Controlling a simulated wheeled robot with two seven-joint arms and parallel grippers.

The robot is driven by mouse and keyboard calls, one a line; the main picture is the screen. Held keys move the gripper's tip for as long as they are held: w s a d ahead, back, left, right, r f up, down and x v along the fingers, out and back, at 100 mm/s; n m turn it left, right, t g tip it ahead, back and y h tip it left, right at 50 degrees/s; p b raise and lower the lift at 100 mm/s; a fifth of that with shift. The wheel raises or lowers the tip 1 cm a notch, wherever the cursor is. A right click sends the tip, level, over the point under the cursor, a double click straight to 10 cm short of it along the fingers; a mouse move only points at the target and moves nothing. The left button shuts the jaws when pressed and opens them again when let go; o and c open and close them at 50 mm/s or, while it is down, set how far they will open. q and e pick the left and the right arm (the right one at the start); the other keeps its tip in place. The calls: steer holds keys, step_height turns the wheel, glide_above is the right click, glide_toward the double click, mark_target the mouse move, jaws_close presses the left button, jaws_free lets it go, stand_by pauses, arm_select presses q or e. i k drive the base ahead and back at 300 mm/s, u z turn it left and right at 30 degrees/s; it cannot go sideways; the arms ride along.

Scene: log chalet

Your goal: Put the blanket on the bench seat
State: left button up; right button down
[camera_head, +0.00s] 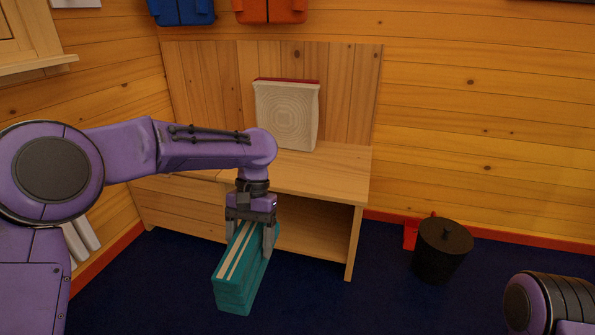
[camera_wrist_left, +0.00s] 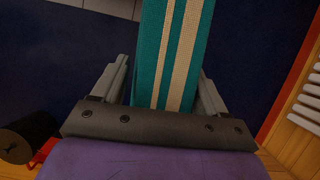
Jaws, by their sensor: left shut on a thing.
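The blanket (camera_head: 238,278) is a folded teal block with cream stripes. My left gripper (camera_head: 252,238) is shut on the blanket from above and holds it in front of the bench, below seat height. In the left wrist view the blanket (camera_wrist_left: 172,50) runs between the two fingers of the left gripper (camera_wrist_left: 165,90). The wooden bench seat (camera_head: 330,172) is behind the gripper, with a high back panel. My left arm hides part of the seat. Of my right arm, only a part shows at the lower right; its gripper is out of view.
A cream cushion (camera_head: 287,115) with a red edge leans on the bench back. An open shelf space (camera_head: 310,235) lies under the seat. A dark lidded bin (camera_head: 442,250) stands on the blue floor to the right, beside a red object. The seat's right part is clear.

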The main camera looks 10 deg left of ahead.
mark_target(307, 172)
steer(key=u, duration=0.3)
steer(key=i, duration=1.4)
steer(key=z, duration=0.35)
